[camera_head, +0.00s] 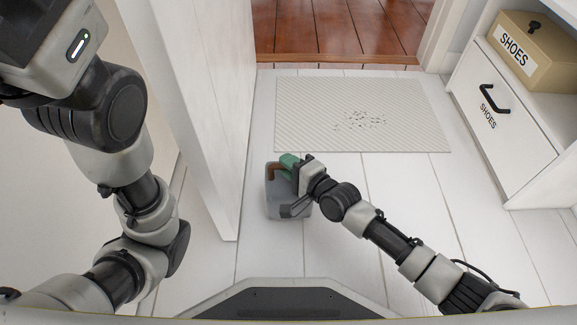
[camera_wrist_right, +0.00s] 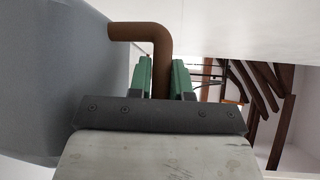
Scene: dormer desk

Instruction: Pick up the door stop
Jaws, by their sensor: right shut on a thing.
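The door stop (camera_head: 273,198) is a grey block with a brown bent handle. It is beside the lower end of the white door in the head view. My right gripper (camera_head: 289,164) has green fingers and is shut on the brown handle. In the right wrist view the fingers (camera_wrist_right: 162,80) are on both sides of the handle (camera_wrist_right: 153,35), and the grey body (camera_wrist_right: 50,75) fills the left side. My forearm and wrist hide part of the block. I cannot tell if its base touches the floor. My left arm is at the left; its fingers are not visible.
The white door (camera_head: 200,100) stands just left of the door stop. A pale mat (camera_head: 300,110) with dark specks lies behind it. A white cabinet (camera_head: 515,125) with a shoes drawer and a tan shoes box (camera_head: 545,65) is at right. White floorboards (camera_head: 400,185) between are clear.

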